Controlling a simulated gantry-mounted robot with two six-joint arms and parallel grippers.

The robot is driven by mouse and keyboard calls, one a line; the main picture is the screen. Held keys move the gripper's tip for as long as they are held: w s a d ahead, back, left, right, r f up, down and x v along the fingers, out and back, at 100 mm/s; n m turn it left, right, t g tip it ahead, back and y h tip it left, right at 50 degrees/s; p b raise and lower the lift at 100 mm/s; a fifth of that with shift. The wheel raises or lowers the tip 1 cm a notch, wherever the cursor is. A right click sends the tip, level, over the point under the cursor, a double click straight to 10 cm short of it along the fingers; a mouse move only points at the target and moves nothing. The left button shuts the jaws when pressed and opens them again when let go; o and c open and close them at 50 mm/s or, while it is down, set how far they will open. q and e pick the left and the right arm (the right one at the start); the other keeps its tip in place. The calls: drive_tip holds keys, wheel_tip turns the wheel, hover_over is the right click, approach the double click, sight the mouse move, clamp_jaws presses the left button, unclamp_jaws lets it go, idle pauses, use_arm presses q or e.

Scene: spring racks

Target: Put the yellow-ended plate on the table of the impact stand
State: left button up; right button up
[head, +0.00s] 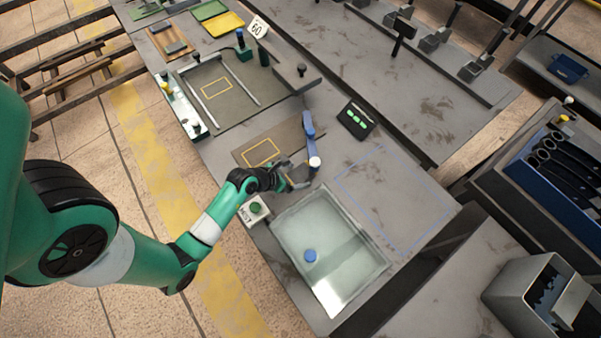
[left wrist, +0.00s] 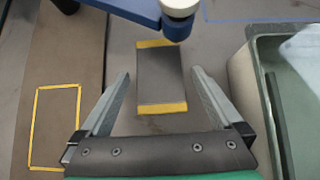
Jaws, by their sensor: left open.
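The yellow-ended plate (left wrist: 160,76) is a dark grey rectangle with a yellow strip at each end. It lies flat on the grey bench in the left wrist view. My left gripper (left wrist: 161,76) is open, with one finger on each side of the plate and visible gaps. In the head view my left gripper (head: 297,178) is beside the blue arm's white knob (head: 315,162) and largely hides the plate. A brown board with a yellow outline (head: 262,153) lies to its left; I cannot tell for sure whether it is the impact stand's table. My right gripper is not seen.
The blue-outlined bench area (head: 395,195) is empty.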

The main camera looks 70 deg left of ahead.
sight(292, 179)
use_arm(q)
clamp_jaws()
drive_tip(key=shift+r, duration=0.15)
idle(0.4)
drive_tip(key=shift+r+p, duration=0.55)
drive_tip(key=shift+r, duration=0.15)
drive_tip(key=s, duration=0.2)
drive_tip(key=s+d, duration=0.1)
drive_tip(key=s, duration=0.1)
drive_tip(key=shift+d+f+p, duration=0.1)
drive_tip(key=shift+p, duration=0.25)
wheel_tip(292, 179, up, 14)
drive_tip(key=p, duration=0.5)
drive_tip(key=shift+p, duration=0.35)
